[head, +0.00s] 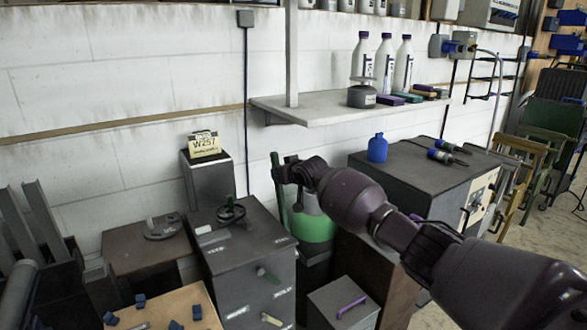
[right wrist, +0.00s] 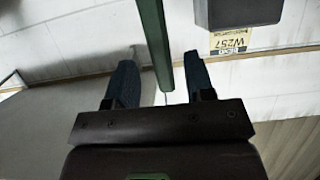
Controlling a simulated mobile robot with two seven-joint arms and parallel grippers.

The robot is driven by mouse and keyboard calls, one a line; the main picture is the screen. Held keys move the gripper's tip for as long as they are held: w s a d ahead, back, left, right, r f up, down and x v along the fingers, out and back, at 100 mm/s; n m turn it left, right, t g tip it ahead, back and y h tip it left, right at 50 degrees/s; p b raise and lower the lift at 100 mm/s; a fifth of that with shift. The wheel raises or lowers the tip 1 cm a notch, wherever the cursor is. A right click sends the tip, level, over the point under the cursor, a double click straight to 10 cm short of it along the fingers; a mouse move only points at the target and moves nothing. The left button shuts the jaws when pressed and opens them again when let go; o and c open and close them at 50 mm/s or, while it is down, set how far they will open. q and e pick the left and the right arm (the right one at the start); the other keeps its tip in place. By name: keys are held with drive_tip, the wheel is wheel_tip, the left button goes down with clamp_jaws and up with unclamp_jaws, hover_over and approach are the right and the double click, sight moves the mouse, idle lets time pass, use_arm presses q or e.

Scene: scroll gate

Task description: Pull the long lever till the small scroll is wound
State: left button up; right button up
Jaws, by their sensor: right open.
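A long upright green lever (head: 278,188) stands left of the green-banded container in the head view. It also shows in the right wrist view (right wrist: 154,42), passing between the two dark fingers. My right gripper (head: 285,168) is at the lever's upper part, and its fingers (right wrist: 160,62) are open on either side of the bar. A gap shows between the bar and each finger. A yellow W257 plate (head: 204,144) sits on a grey box, and shows upside down in the right wrist view (right wrist: 231,41). I cannot make out which thing is the small scroll. My left gripper is out of view.
A dark bench (head: 420,172) holds a blue bottle (head: 377,148). A wall shelf (head: 325,113) with white bottles is above.

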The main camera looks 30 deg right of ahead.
drive_tip(key=p+v, duration=0.1)
drive_tip(key=v, duration=0.4)
drive_tip(key=shift+r+p, duration=0.1)
drive_tip(key=shift+p, duration=0.25)
